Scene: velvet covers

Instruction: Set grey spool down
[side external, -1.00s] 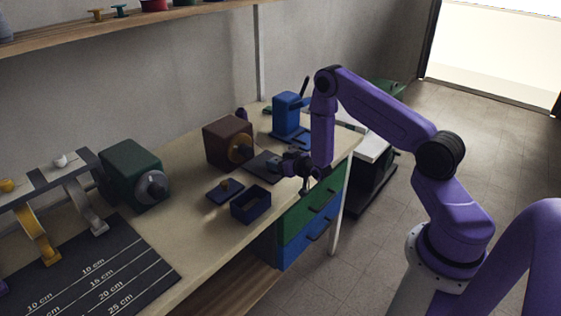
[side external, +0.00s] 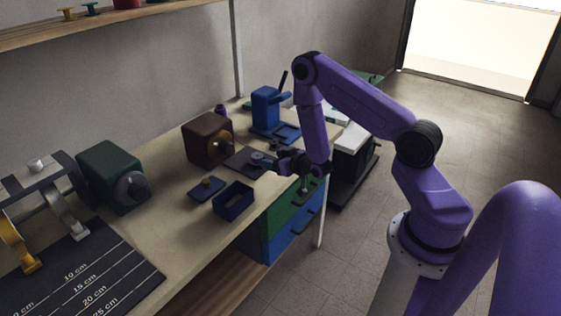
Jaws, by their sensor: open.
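A small grey round piece (side external: 258,156), which looks like the grey spool, is at the dark square plate (side external: 242,162) on the workbench. It is small and partly covered by my fingers, so I cannot tell whether it rests on the plate. My gripper (side external: 268,162) reaches in from the right, low over the plate's right side. Its jaws are open and close to the grey piece. I cannot tell whether they touch it.
A brown machine (side external: 203,143) stands behind the plate, and a blue press (side external: 266,112) behind right. An open blue box (side external: 234,203) and its dark lid-like plate (side external: 206,190) lie in front. A green machine (side external: 112,180) and ruled mat (side external: 90,275) are left.

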